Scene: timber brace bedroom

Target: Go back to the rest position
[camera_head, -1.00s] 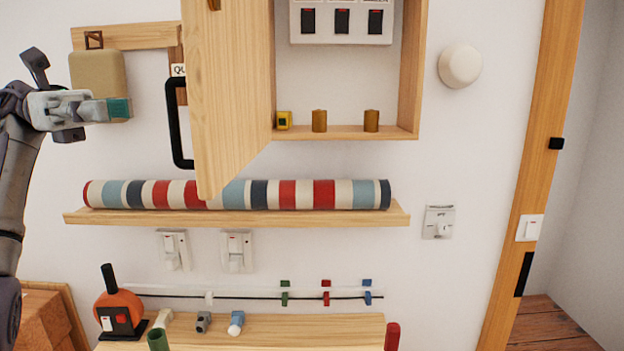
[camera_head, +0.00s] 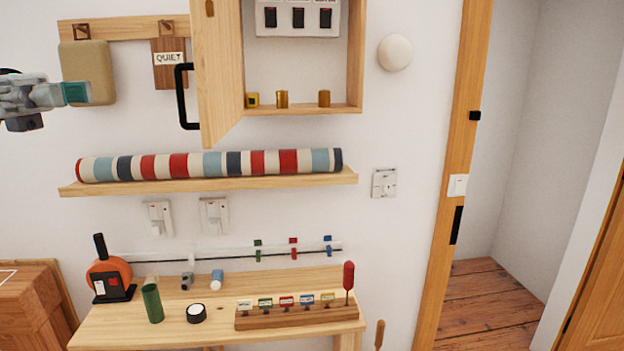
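My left gripper (camera_head: 72,93) comes in at the left edge, in front of the wall and beside the tan padded box (camera_head: 90,68). Its teal fingertip pad overlaps the box's lower left part in the picture. I cannot tell whether it touches the box, and the side-on view does not show a gap between the fingers. My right gripper does not show in this view.
An open wooden cabinet (camera_head: 354,60) with its door (camera_head: 220,70) swung out is on the wall. Below are a shelf (camera_head: 215,186) with a striped roll (camera_head: 210,164) and a cluttered bench (camera_head: 120,330). A doorway with clear floor (camera_head: 485,300) is at right.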

